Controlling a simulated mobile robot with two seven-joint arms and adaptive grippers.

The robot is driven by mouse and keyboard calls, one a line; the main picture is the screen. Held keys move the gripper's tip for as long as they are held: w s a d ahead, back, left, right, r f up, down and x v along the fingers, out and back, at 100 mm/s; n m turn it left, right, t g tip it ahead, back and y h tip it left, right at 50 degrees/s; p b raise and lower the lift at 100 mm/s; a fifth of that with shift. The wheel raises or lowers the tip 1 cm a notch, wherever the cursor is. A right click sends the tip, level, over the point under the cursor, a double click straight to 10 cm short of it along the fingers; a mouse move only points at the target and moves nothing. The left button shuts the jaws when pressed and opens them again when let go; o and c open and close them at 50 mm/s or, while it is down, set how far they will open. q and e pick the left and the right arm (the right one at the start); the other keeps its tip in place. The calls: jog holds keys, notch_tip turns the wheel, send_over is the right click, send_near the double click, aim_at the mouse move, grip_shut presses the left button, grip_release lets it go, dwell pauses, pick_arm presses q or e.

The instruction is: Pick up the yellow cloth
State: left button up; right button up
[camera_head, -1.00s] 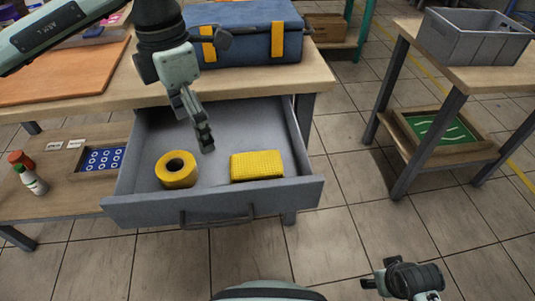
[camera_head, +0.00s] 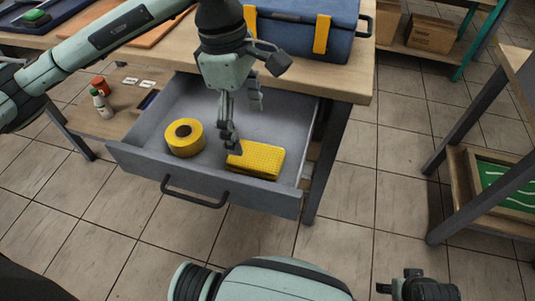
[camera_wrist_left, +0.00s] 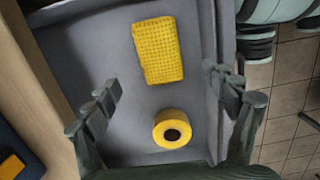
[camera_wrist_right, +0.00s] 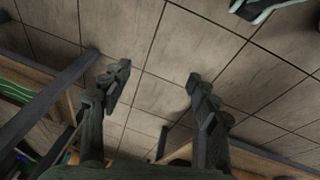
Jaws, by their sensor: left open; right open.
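The yellow cloth (camera_head: 255,159) is a folded, textured block lying flat in the open grey drawer (camera_head: 157,156), right of a yellow tape roll (camera_head: 185,138). My left gripper (camera_head: 243,124) is open and empty above the drawer, just over the cloth's back edge in the head view. In the left wrist view the cloth (camera_wrist_left: 158,50) lies beyond the fingers, and the tape roll (camera_wrist_left: 172,129) shows between the open fingers (camera_wrist_left: 170,100). My right gripper (camera_wrist_right: 160,85) is open and empty, with floor tiles between its fingers in its own wrist view.
The drawer handle (camera_head: 192,196) sticks out in front. A blue case (camera_head: 305,30) with yellow straps stands on the wooden tabletop (camera_head: 345,78) above the drawer. Bottles (camera_head: 102,103) stand on a lower shelf at left. Another table with a green tray (camera_head: 507,187) is at right.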

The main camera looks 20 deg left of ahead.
aim_at(255, 154)
pick_arm(q)
jog(key=shift+d+f, duration=0.1)
jog(key=shift+f, duration=0.3)
jog(key=f, duration=0.4)
jog(key=d+f+p, duration=0.1)
jog(key=f, duration=0.2)
pick_arm(e)
jog(key=shift+d+f, duration=0.1)
jog(key=shift+f, duration=0.75)
pick_arm(q)
jog(key=shift+c, duration=0.2)
jog(key=c, duration=1.1)
jog(key=shift+r, duration=0.1)
